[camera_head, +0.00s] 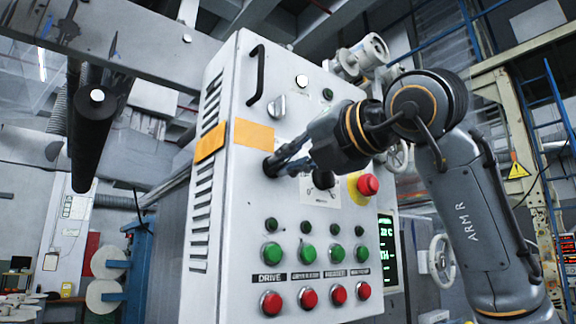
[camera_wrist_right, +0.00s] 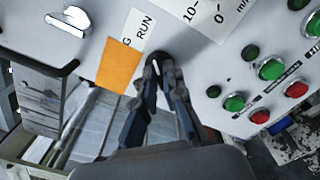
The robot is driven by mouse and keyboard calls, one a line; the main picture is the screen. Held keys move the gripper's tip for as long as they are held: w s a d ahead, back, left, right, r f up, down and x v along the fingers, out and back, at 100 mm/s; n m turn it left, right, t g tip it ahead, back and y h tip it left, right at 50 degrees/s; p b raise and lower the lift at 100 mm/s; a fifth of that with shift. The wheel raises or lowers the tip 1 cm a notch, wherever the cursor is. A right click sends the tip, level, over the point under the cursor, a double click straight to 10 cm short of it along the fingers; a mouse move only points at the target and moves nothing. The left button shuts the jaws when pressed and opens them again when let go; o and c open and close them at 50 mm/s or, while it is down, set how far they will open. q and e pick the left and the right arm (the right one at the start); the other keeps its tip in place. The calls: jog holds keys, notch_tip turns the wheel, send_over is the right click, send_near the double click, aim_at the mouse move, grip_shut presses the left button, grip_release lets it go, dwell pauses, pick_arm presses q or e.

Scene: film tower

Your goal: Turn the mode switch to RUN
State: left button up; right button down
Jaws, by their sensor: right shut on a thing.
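The mode switch, a black knob with a white pointer mark (camera_wrist_right: 156,62), is on the front of the grey control cabinet (camera_head: 222,245). A white label with RUN (camera_wrist_right: 145,25) is beside the knob, partly covered by an orange patch (camera_wrist_right: 119,65). My right gripper (camera_head: 274,166) reaches in from the right, its fingers shut on the knob; in the wrist view the fingers (camera_wrist_right: 160,80) sit on both sides of it. They hide part of the knob, and the exact position it points to is unclear. My left gripper is not in view.
Near my right gripper are a silver knob (camera_head: 276,105), a black handle (camera_head: 255,73) and a red emergency stop (camera_head: 368,184) on yellow. Green buttons (camera_head: 271,252) and red buttons (camera_head: 271,302) are below. A lit screen (camera_head: 386,245) is at the cabinet's right.

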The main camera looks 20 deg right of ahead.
jog(key=shift+r, duration=0.1)
dwell(0.4)
jog(key=c, duration=1.4)
grip_release()
jog(key=shift+c, duration=0.2)
jog(key=shift+s, duration=0.1)
jog(key=v, duration=1.2)
